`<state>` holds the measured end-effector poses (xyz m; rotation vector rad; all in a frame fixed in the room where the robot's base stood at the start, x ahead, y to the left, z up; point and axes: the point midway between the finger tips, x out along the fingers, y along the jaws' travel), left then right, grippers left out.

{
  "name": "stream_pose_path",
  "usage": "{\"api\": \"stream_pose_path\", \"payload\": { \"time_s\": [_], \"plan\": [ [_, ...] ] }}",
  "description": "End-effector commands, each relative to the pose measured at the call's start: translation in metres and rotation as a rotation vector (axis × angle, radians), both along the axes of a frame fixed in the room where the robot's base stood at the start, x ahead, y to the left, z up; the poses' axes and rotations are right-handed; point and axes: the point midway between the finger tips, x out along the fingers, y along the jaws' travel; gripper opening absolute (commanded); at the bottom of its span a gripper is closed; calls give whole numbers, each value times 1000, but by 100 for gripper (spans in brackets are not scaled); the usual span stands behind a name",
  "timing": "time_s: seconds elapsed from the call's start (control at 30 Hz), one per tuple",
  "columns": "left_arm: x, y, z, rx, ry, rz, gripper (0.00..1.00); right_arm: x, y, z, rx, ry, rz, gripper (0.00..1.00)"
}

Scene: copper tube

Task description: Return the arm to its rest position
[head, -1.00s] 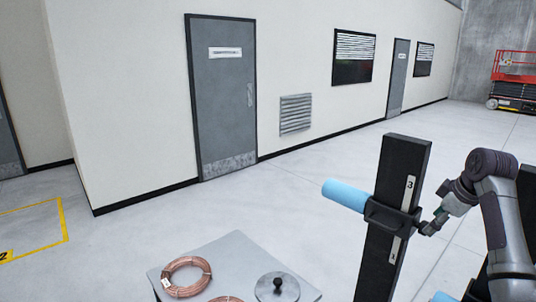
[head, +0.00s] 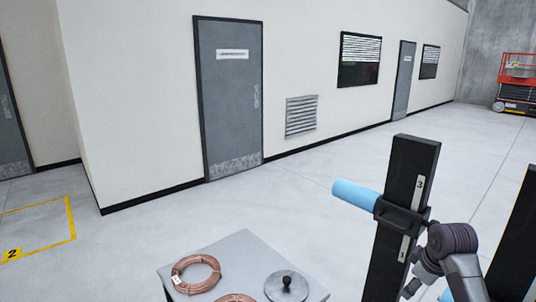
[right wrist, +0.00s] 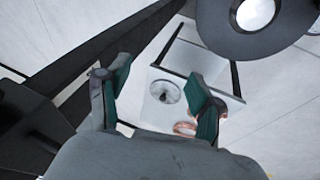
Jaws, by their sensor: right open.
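My right arm (head: 456,245) is bent beside a black post at the lower right of the head view. Its gripper (right wrist: 157,82) shows in the right wrist view with two green-padded fingers spread apart and nothing between them. In the head view the hand is low, beside the post, and partly cut off by the frame's bottom. My left gripper is not in view. A copper coil (head: 195,274) lies on a grey-topped table (head: 238,252), with part of another coil (head: 236,298) at the bottom edge.
The black post (head: 408,180) carries a blue cylinder (head: 354,195) on a bracket and labels 3 and 1. Another black post (head: 516,245) stands at right. A round disc with a black knob (head: 287,284) lies on the table. Open floor lies beyond, up to the wall.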

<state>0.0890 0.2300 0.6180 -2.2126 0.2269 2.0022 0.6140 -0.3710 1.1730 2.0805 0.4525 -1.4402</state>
Motion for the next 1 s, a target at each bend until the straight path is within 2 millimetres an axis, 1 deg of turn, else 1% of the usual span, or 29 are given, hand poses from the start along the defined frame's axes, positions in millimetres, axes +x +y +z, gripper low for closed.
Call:
{"api": "stream_pose_path", "payload": {
  "time_s": [0.03,0.07,0.1,0.17,0.2,0.27,0.3,0.37,0.4,0.5,0.6,0.8,1.0],
  "plan": [
    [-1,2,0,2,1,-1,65,-17,13,-25,-3,17,-7,65],
    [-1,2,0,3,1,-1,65,-27,21,-38,-5,21,-18,65],
    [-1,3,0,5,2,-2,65,-41,32,-56,-6,27,-31,65],
    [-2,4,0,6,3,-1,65,-68,49,-81,-1,34,-57,65],
    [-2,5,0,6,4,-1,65,-86,60,-95,4,36,-74,65],
    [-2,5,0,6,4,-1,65,-115,77,-114,17,41,-103,65],
    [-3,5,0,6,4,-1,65,-136,87,-124,28,43,-122,65],
    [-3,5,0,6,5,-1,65,-167,103,-137,48,45,-155,65],
    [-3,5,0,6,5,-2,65,-187,111,-143,62,47,-179,65],
    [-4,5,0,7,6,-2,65,-227,128,-149,97,48,-233,65],
    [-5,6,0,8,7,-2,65,-257,139,-150,124,49,-277,65],
    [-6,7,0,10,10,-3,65,-302,154,-145,170,53,-353,65],
    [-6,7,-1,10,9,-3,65,-336,164,-136,208,56,-421,65]
  ]
}}
